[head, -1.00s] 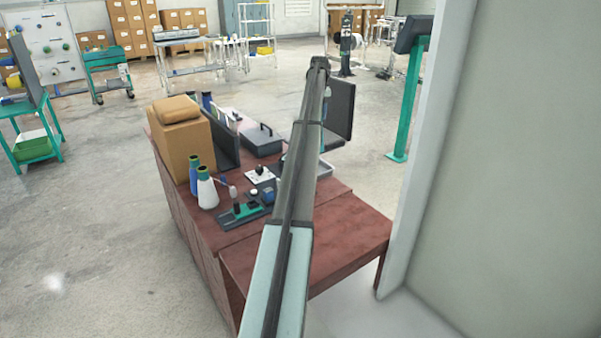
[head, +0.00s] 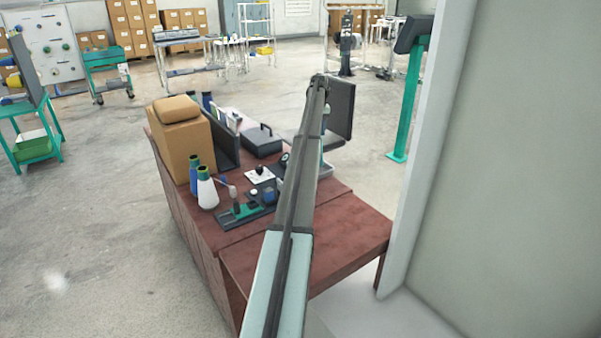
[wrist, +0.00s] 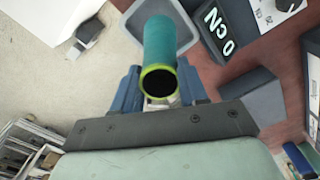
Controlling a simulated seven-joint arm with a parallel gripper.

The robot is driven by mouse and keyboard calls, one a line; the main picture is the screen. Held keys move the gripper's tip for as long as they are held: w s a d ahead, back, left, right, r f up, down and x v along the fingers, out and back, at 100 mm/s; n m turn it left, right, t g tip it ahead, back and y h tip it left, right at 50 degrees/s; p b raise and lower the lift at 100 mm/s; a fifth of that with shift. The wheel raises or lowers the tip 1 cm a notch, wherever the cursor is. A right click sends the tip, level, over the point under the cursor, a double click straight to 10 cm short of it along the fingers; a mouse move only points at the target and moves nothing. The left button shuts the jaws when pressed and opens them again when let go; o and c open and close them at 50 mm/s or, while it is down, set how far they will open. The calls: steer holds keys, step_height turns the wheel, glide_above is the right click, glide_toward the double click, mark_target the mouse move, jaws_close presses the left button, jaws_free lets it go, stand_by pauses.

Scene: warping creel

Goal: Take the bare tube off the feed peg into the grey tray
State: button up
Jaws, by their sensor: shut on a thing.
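The bare tube (wrist: 160,52) is teal with a yellow-green rim around its dark hollow end, which faces the wrist camera. My gripper (wrist: 160,88) is shut on it, one blue finger on each side. The grey tray (wrist: 131,30) shows in the wrist view behind the tube, and the tube covers part of it. I cannot tell the height between them. I cannot make out the feed peg.
A dark box with white lettering (wrist: 216,30) is right of the tray in the wrist view. A wall (head: 500,190) stands at right.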

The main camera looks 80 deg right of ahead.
steer(key=shift+f, duration=0.2)
stand_by(0.4)
steer(key=shift+f, duration=1.8)
steer(key=o, duration=1.4)
steer(key=shift+o, duration=0.2)
steer(key=shift+r, duration=0.1)
steer(key=shift+r, duration=3.45)
